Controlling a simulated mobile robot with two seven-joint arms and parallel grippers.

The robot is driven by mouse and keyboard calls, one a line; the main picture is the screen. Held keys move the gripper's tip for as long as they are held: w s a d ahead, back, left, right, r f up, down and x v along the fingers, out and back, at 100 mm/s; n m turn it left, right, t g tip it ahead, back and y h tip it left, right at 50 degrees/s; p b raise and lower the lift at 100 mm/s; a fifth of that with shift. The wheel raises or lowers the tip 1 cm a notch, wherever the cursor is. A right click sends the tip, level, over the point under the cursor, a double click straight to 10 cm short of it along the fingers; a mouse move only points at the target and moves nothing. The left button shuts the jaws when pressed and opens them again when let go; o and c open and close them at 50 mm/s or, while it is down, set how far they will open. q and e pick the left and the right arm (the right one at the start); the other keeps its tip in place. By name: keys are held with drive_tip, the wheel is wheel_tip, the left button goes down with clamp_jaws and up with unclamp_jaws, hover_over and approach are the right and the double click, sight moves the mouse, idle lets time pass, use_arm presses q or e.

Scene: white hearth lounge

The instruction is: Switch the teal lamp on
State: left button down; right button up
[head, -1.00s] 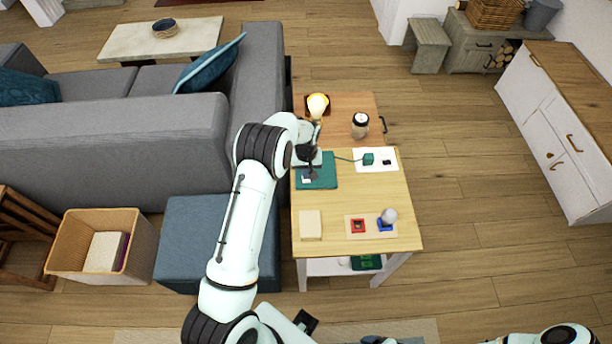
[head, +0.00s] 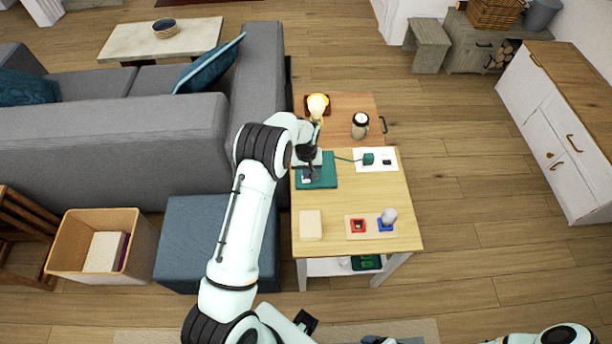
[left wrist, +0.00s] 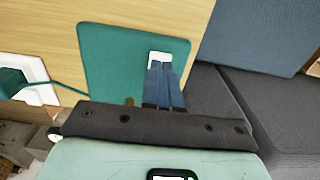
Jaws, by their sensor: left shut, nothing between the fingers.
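A teal square panel (head: 330,172) lies flat on the wooden table; it fills the middle of the left wrist view (left wrist: 110,55). A white patch (left wrist: 160,57) on it lies right at my left fingertips. My left gripper (head: 310,177) is shut and empty, its fingers (left wrist: 160,66) pointing down over this patch; I cannot tell whether they touch it. A glowing warm bulb (head: 317,103) shows just beyond the gripper. My wrist hides what joins bulb and panel. A teal plug (head: 368,158) sits on a white plate, its cord running toward the panel. My right gripper is out of view.
A jar (head: 360,125) stands behind. A grey sofa (head: 110,135) and blue ottoman (head: 190,225) border the left.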

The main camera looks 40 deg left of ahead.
use_arm(q)
drive_tip(key=shift+f+b, duration=0.4)
drive_tip(key=shift+f, duration=0.55)
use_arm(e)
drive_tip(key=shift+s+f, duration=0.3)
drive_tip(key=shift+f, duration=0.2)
use_arm(q)
drive_tip(key=shift+r, duration=0.15)
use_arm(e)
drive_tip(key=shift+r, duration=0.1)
use_arm(q)
drive_tip(key=shift+r+p, duration=1.35)
drive_tip(key=shift+r, duration=2.1)
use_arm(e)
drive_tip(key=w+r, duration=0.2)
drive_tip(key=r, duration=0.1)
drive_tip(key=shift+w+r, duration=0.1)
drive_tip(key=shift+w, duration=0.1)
